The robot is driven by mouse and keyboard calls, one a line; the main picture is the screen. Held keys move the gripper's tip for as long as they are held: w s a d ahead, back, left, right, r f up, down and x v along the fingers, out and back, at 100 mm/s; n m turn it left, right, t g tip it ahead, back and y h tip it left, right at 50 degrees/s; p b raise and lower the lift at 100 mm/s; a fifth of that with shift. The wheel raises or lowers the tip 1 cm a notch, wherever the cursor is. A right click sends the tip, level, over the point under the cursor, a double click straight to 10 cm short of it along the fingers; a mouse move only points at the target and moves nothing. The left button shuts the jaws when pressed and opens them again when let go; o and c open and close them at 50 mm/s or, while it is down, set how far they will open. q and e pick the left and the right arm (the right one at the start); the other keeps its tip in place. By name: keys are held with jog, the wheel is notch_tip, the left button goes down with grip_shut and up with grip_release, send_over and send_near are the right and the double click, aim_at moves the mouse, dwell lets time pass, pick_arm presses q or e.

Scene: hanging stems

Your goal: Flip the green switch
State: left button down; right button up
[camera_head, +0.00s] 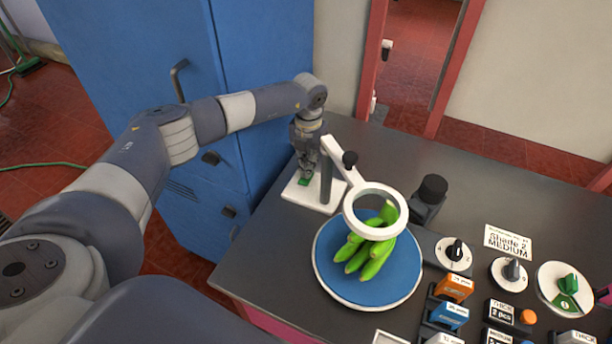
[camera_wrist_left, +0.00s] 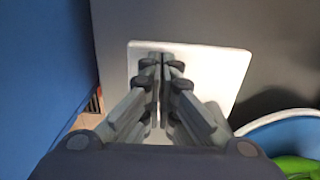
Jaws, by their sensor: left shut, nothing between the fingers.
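The green switch (camera_head: 303,182) is a small green piece on the white base plate (camera_head: 320,203) of the magnifier stand, at the table's far left. My left gripper (camera_head: 306,172) points down just above the switch, shut and empty. I cannot tell whether its tips touch the switch. In the left wrist view the closed fingers (camera_wrist_left: 161,62) are over the white base plate (camera_wrist_left: 226,66), and the switch is hidden behind them. My right gripper does not show.
A magnifier ring (camera_head: 346,218) overhangs green bananas (camera_head: 372,262) on a blue round plate (camera_head: 333,281), right of the gripper. Dials, a green knob (camera_head: 567,285) and labelled boxes fill the right side. A blue cabinet (camera_head: 140,60) stands beyond the table's left edge.

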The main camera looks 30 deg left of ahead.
pick_arm(q)
jog(key=shift+s+f, duration=0.15)
jog(key=shift+f, duration=0.2)
jog(key=shift+r, duration=0.15)
jog(key=shift+r+p, duration=0.65)
jog(key=shift+r, duration=0.3)
jog(key=shift+r+p, duration=1.6)
jog(key=shift+r, duration=0.85)
jog(key=shift+f, duration=0.1)
